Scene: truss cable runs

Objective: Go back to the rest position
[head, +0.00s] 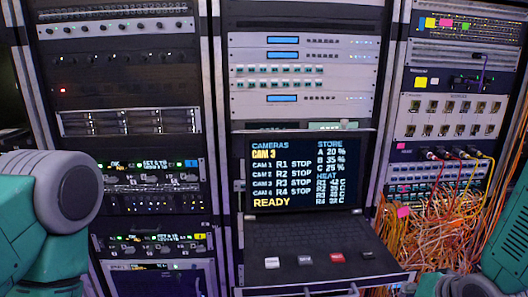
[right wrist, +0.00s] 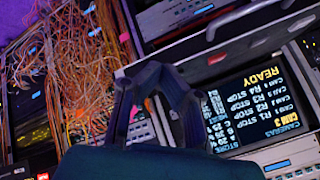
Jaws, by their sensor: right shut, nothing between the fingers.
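My right gripper (right wrist: 152,75) shows in the right wrist view with its two dark fingers brought together at the tips and nothing between them. Behind it are a tangle of orange cables and a tilted view of the console screen (right wrist: 255,105). In the head view, teal and grey parts of my right arm show at the lower right, and the fingertips cannot be made out. Teal and grey parts of my left arm show at the left edge. My left gripper is not in view.
Equipment racks fill the head view. The middle rack holds an open console with a lit screen (head: 307,172) reading READY, and a keyboard shelf (head: 300,238) with a red button (head: 337,257). Loose orange cables (head: 432,232) hang in the right rack, near my right arm.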

